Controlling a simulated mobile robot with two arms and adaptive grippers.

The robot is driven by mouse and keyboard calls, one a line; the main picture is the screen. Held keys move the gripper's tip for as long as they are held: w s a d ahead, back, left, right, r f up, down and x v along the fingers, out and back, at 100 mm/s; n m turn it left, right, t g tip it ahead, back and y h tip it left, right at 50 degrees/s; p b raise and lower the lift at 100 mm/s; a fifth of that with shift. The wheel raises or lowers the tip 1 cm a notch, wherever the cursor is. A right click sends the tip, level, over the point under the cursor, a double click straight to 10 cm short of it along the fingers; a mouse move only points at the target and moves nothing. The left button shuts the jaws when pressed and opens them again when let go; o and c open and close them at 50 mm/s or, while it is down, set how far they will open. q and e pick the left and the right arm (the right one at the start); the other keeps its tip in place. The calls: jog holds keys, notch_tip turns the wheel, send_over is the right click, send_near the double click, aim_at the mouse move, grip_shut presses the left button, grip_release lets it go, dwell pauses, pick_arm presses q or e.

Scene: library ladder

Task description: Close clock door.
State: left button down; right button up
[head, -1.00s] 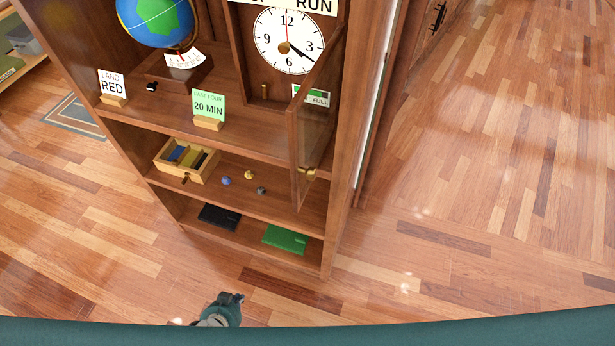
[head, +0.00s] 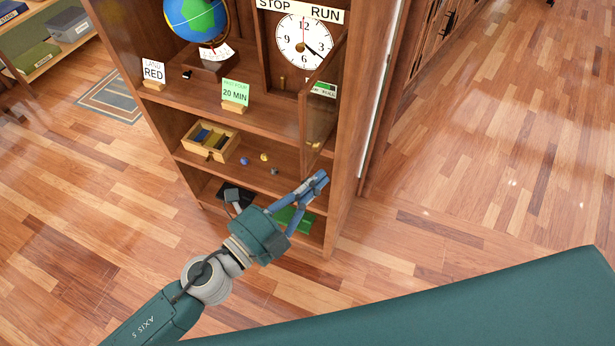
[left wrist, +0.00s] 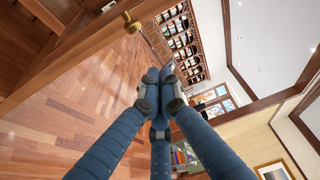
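The clock (head: 303,40) has a white face and sits in the upper right bay of the wooden cabinet. The clock door (head: 319,117), a glass pane in a wooden frame, stands open, swung out toward me at the bay's right side. Its small brass knob (head: 314,145) is near the lower front edge. My left gripper (head: 316,182) is just below the door, apart from it. In the left wrist view its blue fingers (left wrist: 157,88) meet at the tips with nothing seen between them. A brass knob (left wrist: 131,22) on a wooden frame shows above them. My right gripper is not in view.
A globe (head: 197,17), a "20 MIN" card (head: 235,94) and a "RED" card (head: 153,72) stand on the cabinet's upper shelf. Below are a wooden box (head: 211,141), small balls and a green book (head: 294,219). The floor to the right is clear.

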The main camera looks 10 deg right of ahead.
pick_arm(q)
jog(key=p+x, duration=0.2)
jog(key=x, duration=0.6)
jog(key=a, duration=0.1)
jog(key=w+a, duration=0.1)
jog(key=a+b, duration=0.1)
jog(key=a, duration=0.1)
jog(key=shift+w+f, duration=0.15)
jog(key=shift+w, duration=0.25)
